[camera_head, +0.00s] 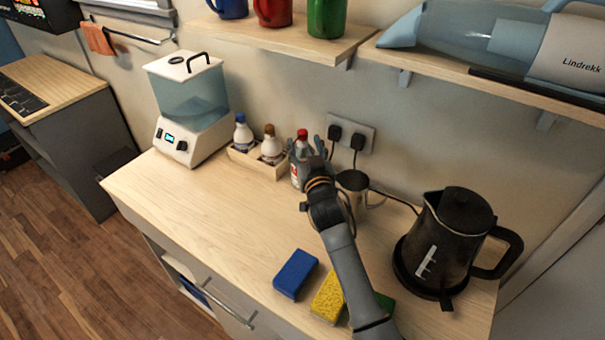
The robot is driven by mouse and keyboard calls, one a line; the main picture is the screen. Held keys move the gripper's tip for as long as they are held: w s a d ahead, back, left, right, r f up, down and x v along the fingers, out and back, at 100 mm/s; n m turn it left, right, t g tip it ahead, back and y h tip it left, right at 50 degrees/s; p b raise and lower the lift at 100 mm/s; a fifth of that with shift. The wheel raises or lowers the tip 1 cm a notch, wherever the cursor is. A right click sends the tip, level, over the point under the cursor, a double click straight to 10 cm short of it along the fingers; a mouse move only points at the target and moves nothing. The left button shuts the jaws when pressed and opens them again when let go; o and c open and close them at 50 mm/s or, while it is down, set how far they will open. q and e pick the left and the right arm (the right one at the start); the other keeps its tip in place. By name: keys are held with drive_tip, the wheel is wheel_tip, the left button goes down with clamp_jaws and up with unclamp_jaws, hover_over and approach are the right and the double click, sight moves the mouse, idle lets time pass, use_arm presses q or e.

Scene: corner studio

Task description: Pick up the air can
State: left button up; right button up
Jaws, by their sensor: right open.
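The air can (296,176), white with a red cap, stands upright on the counter near the wall, just right of a small wooden box. My right gripper (305,148) is open at the can, with its fingers spread to either side of the can's upper part as seen from here. The gripper and wrist hide much of the can's right and lower side. I cannot tell whether the fingers touch it. My left gripper is not in view.
The wooden box (243,158) holds two small bottles. A metal mug (352,181) stands close right of my wrist, and a black kettle (455,240) farther right. Blue (295,274) and yellow (327,297) sponges lie in front. The left-front counter is clear. A shelf (290,40) overhangs behind.

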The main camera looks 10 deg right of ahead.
sight(304, 139)
drive_tip(key=shift+w+d+f+b, duration=0.1)
drive_tip(key=shift+w+f+b, duration=0.05)
drive_tip(key=shift+w+b, duration=0.4)
drive_tip(key=w+b, duration=0.2)
drive_tip(key=w, duration=0.1)
drive_tip(key=shift+w+d+f, duration=0.15)
drive_tip(key=shift+w, duration=0.55)
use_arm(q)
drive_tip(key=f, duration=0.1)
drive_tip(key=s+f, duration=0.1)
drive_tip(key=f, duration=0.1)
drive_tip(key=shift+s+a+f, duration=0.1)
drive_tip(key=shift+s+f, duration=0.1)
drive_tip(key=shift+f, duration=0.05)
use_arm(e)
drive_tip(key=shift+s, duration=0.1)
drive_tip(key=shift+r, duration=0.2)
